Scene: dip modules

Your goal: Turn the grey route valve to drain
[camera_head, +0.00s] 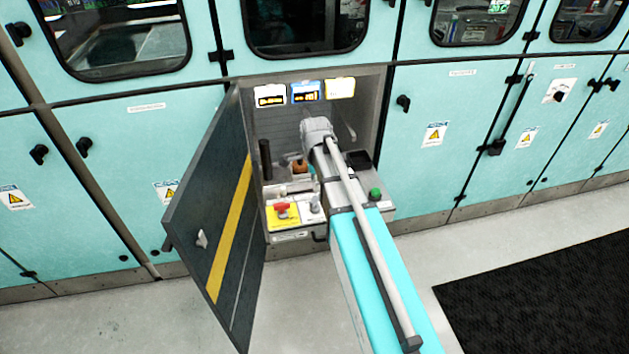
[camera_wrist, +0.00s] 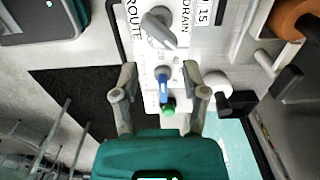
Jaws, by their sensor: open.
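The grey route valve (camera_wrist: 160,28) is at the top middle of the wrist view, a grey lever-like knob on a white panel. Its handle lies diagonally, between the label ROUTE on the left and the label DRAIN (camera_wrist: 187,16) on the right. My gripper (camera_wrist: 159,76) is open and empty, with its fingers below the valve in the picture and apart from it. A blue knob (camera_wrist: 163,84) and a green button (camera_wrist: 168,107) show between the fingers. In the head view my arm hides the gripper inside the recess.
A white round knob (camera_wrist: 215,82) is close to the right finger. An orange-brown part (camera_wrist: 292,18) is at the top right. In the head view, a dark door (camera_head: 215,215) stands open left of the recess; a red knob (camera_head: 283,209) is on a yellow plate.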

